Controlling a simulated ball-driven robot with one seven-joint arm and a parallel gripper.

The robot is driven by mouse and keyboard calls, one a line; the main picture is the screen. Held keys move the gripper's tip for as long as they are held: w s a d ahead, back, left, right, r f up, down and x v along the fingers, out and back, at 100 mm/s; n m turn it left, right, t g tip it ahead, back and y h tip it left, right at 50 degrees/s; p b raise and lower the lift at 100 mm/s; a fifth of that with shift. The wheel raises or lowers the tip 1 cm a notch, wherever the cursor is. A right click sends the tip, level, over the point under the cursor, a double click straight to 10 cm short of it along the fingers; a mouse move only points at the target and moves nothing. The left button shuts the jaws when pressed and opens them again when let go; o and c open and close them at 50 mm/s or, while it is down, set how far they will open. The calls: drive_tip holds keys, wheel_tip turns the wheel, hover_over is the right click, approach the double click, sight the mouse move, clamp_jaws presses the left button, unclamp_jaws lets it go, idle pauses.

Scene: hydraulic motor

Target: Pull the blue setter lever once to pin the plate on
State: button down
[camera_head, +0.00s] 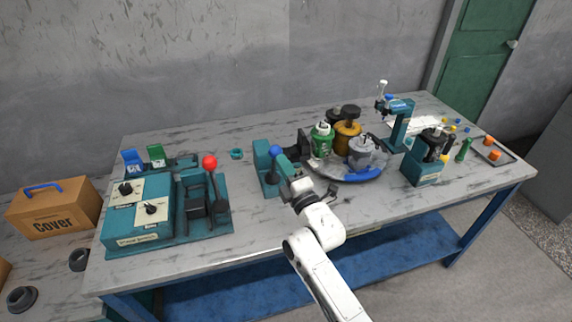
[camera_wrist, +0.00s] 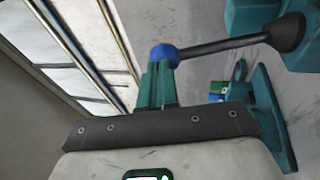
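The setter lever has a blue ball knob (camera_head: 275,150) on a dark rod and stands at a teal block (camera_head: 264,166) near the table's middle. In the wrist view the blue knob (camera_wrist: 165,55) is at the fingertips, with its rod (camera_wrist: 235,43) running right to a dark hub. My gripper (camera_head: 281,156) reaches in from the front right. Its teal fingers (camera_wrist: 160,68) are close together, with no wide gap. The knob overlaps their tips; whether they touch is unclear. The plate is not clearly identifiable.
A red-knobbed lever (camera_head: 210,162) stands on the teal control unit (camera_head: 140,222) at left. A round turntable (camera_head: 335,173) with green, gold and grey motor parts is just right of my gripper. A teal press (camera_head: 400,122) and block (camera_head: 424,173) stand farther right. The front table strip is mostly clear.

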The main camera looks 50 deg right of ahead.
drive_tip(key=shift+w+d+r+m+g+y, duration=0.15)
drive_tip(key=shift+w+d+r+g, duration=0.35)
drive_tip(key=shift+w, duration=0.3)
drive_tip(key=shift+w+d+r+m+g+y, duration=0.1)
drive_tip(key=shift+w+d+r+g, duration=0.2)
drive_tip(key=shift+w+d+r, duration=0.4)
drive_tip(key=shift+w+d+r+m+g+y, duration=0.15)
drive_tip(key=shift+w+d+r+g, duration=0.25)
drive_tip(key=shift+w, duration=0.55)
drive_tip(key=shift+w+d, duration=0.1)
drive_tip(key=shift+r, duration=0.2)
